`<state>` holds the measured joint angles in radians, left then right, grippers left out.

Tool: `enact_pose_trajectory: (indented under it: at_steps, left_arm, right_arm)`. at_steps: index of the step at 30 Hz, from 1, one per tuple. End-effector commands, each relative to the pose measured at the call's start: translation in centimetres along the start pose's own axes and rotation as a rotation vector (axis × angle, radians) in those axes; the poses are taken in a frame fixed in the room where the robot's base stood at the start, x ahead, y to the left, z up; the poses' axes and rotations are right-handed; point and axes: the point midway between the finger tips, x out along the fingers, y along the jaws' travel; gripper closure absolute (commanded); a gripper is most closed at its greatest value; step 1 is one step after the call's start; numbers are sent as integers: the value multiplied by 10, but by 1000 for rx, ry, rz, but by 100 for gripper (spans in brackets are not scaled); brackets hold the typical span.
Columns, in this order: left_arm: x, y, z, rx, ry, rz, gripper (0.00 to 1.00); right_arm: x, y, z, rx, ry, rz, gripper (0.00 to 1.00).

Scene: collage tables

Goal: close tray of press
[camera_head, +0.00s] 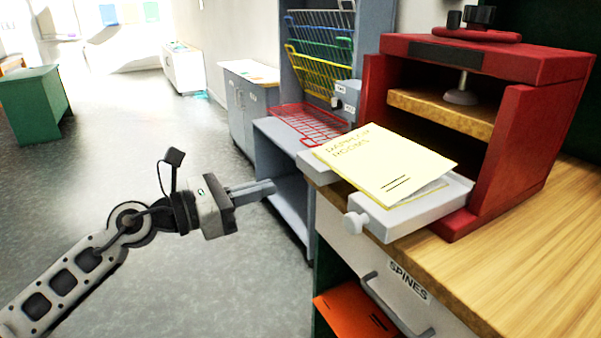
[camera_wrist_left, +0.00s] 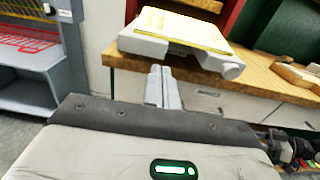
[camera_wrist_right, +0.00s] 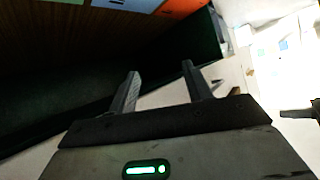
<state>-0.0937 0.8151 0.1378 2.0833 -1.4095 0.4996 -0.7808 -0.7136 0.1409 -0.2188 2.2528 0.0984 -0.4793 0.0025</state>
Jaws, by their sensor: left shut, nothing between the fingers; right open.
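The red press (camera_head: 480,100) stands on the wooden worktop at the right of the head view. Its white tray (camera_head: 420,212) is pulled out to the front left, with a round white knob (camera_head: 355,223) at its front edge. A yellow booklet (camera_head: 385,160) lies on the tray over some paper. My left gripper (camera_head: 272,190) is shut and empty, in the air left of the tray and apart from it. The left wrist view shows its fingers (camera_wrist_left: 162,84) in front of the tray (camera_wrist_left: 170,46). My right gripper (camera_wrist_right: 160,85) is open and empty in the right wrist view.
A grey shelf rack with coloured wire trays (camera_head: 318,65) stands left of the press, with a red wire basket (camera_head: 303,124) low on it. A drawer (camera_head: 380,270) labelled SPINES is below the worktop (camera_head: 545,240). The floor (camera_head: 200,290) around my left arm is clear.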

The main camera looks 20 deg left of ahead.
Motion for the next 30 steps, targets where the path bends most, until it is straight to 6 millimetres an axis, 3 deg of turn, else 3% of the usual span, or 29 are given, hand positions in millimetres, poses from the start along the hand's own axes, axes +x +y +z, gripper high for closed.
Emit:
enact_pose_trajectory:
  at_steps: [6,12,30]
  left_arm:
    - [44,0,5,-1,-6,-1,100]
    - [70,0,2,-4,-3,0,100]
    - [81,0,0,-4,-1,0,100]
  right_arm:
    - [-5,-1,-7,10,-14,1,50]
    - [-5,-1,-6,15,-26,3,50]
    - [-4,0,-6,14,-26,6,50]
